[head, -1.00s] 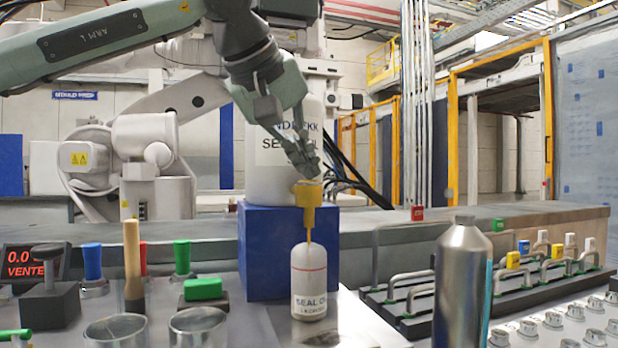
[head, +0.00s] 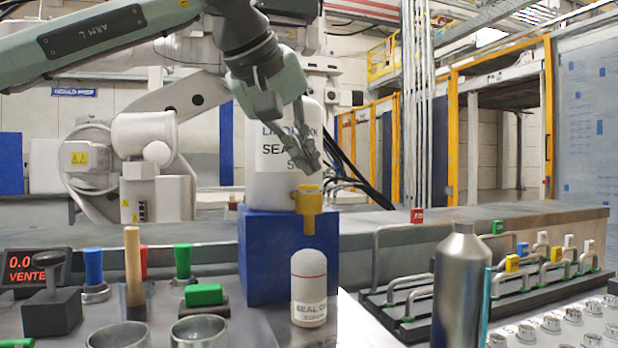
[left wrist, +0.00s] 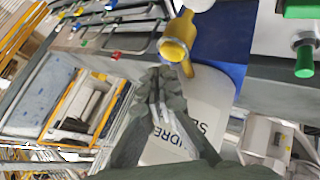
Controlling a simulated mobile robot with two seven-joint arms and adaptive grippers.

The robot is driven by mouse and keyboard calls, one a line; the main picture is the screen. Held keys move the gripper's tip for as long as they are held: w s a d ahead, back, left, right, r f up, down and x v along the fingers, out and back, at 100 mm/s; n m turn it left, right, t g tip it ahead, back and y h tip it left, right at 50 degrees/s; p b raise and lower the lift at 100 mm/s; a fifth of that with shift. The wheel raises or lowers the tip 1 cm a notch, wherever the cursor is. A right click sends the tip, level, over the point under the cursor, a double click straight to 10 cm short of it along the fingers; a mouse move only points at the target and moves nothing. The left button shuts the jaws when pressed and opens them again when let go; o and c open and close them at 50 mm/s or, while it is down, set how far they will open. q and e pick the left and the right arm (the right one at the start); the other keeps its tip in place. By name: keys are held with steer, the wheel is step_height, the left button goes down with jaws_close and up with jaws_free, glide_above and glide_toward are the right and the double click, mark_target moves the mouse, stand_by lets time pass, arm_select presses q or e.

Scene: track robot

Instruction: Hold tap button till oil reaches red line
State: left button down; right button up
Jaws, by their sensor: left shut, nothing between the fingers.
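The yellow tap (head: 309,209) sticks out from the front of the white seal-oil drum (head: 265,185). Below its spout stands an upright, pale bottle (head: 309,310) labelled SEAL OIL, with a thin red line round its upper part. No oil stream shows between spout and bottle. The oil level inside is hard to make out. My left gripper (head: 309,165) is shut and empty, its tips just above the tap and apart from it. In the left wrist view the closed fingertips (left wrist: 160,82) are beside the tap (left wrist: 178,42). My right gripper is not in view.
The drum sits on a blue block (head: 272,260). A metal flask (head: 461,285) stands at the front right, before a rack of metal handles (head: 480,280). Levers, a green block (head: 204,294) and metal cups (head: 200,332) stand left of the bottle.

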arm_select(q)
step_height(320, 180, up, 5)
steer(key=p, duration=0.5)
steer(key=shift+f, duration=0.1)
stand_by(0.3)
